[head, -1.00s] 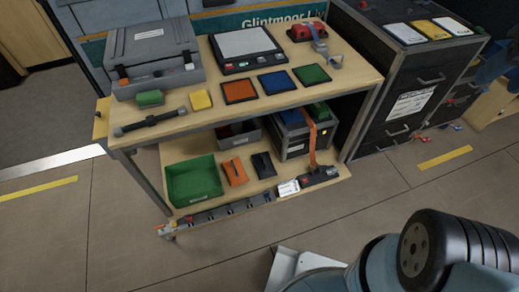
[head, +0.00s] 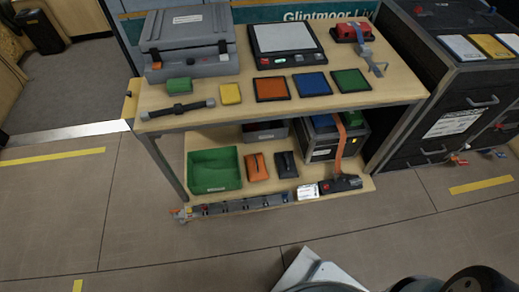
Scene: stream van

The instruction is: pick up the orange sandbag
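The orange sandbag (head: 257,167) is a small orange block-like bag with a dark mark on top. It lies on the lower shelf (head: 225,200) of the wooden cart, between a green bin (head: 215,187) on its left and a similar black bag (head: 286,165) on its right. Nothing covers it from the front, and the upper shelf is above and behind it. A flat orange pad (head: 271,89) lies on the upper shelf. My gripper is not in view; only dark parts of my arm show at the bottom right, well apart from the cart.
The upper shelf (head: 200,122) overhangs the lower one and holds a grey case (head: 190,60), a scale (head: 286,40), green and yellow bags and coloured pads. A power strip (head: 240,205) runs along the lower shelf's front edge. Floor before the cart is clear.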

